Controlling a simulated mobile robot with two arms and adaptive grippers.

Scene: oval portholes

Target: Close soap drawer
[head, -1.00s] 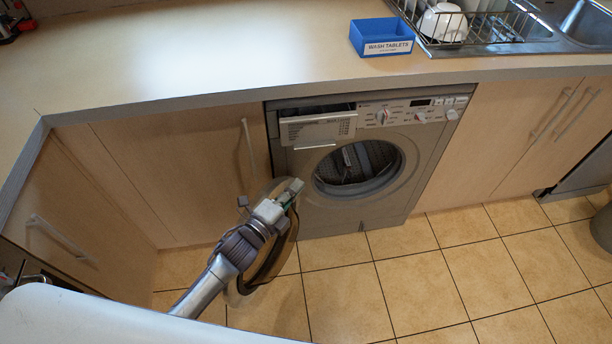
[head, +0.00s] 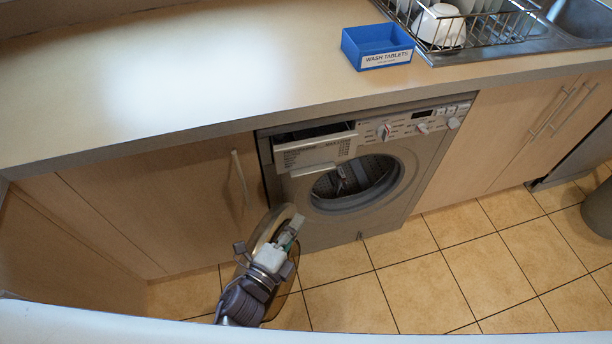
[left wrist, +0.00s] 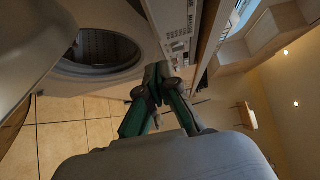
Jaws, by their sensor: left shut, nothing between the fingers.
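The soap drawer (head: 318,152) is pulled out at the upper left of the grey washing machine (head: 400,215) in the head view. Its open top shows behind its light front. My left gripper (head: 297,221) is shut and empty, below and in front of the drawer, apart from it. It overlaps the open round door (head: 268,228) in the picture; I cannot tell whether they touch. In the left wrist view the shut fingertips (left wrist: 158,70) point toward the machine, with the drum opening (left wrist: 100,48) at the left. My right gripper is not in view.
The porthole door stands swung open to the left. The counter (head: 230,75) overhangs the machine, with a blue wash tablets box (head: 378,47) and a dish rack (head: 470,30) on it. Cupboards flank the machine. The tiled floor (head: 400,280) in front is clear.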

